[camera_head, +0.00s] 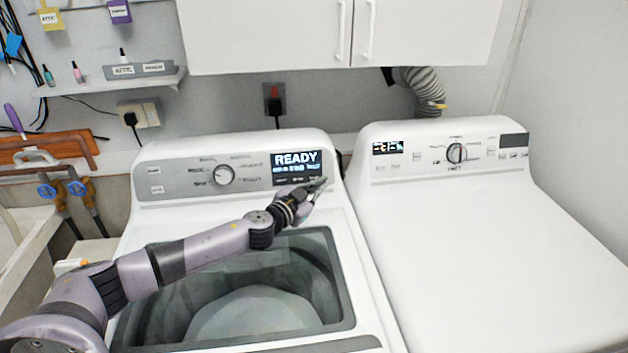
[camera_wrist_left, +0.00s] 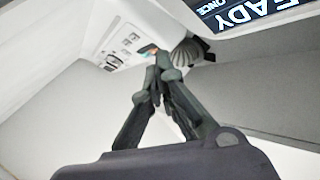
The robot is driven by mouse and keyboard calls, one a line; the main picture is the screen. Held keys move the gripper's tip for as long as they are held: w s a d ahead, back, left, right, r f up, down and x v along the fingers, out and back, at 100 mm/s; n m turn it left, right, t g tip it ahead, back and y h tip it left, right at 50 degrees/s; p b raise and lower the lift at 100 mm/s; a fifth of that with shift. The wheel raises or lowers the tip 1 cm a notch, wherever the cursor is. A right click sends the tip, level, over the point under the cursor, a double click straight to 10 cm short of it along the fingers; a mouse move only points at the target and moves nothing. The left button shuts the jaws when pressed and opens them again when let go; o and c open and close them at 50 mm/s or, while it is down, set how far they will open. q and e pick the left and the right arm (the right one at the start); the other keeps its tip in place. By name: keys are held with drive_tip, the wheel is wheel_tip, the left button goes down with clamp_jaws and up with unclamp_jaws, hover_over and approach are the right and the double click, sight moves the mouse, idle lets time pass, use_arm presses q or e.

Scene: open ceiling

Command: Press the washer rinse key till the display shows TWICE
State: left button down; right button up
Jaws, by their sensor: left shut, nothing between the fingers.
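In the left wrist view the display (camera_wrist_left: 240,12) is tilted and cut off, with EADY and the small word ONCE showing. My left gripper (camera_head: 318,187) is shut and empty, close to the panel's lower right corner, just below the display. Its fingertips (camera_wrist_left: 152,72) meet in the left wrist view. Contact cannot be told. I cannot make out the rinse key. My right gripper is not in view.
A white dryer (camera_head: 490,250) stands to the right with its own panel (camera_head: 445,150). The washer's knob (camera_head: 224,175) is left of the display. White cabinets (camera_head: 270,35) hang above.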

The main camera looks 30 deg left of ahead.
sight(315, 179)
use_arm(q)
drive_tip(key=w+a+b, duration=0.1)
drive_tip(key=w+a+f+b, duration=0.1)
drive_tip(key=w, duration=0.1)
drive_tip(key=w+a+f+b, duration=0.1)
drive_tip(key=shift+w+a+f+b, duration=0.2)
drive_tip(key=shift+f+b, duration=0.05)
drive_tip(key=shift+b, duration=0.05)
drive_tip(key=shift+w+a+b, duration=0.35)
drive_tip(key=shift+w+a, duration=0.05)
drive_tip(key=shift+w, duration=0.2)
drive_tip(key=shift+a+f, duration=0.1)
idle(0.8)
drive_tip(key=shift+w+a+f, duration=0.1)
drive_tip(key=shift+w+a, duration=0.05)
drive_tip(key=shift+w, duration=0.15)
drive_tip(key=shift+w+a+f+b, duration=0.1)
drive_tip(key=shift+w+a+b, duration=0.1)
drive_tip(key=shift+w+b, duration=0.1)
idle(0.5)
drive_tip(key=shift+s, duration=0.1)
drive_tip(key=shift+s+d+r+p, duration=0.25)
drive_tip(key=shift+s+d+p, duration=0.15)
drive_tip(key=shift+s+p, duration=0.2)
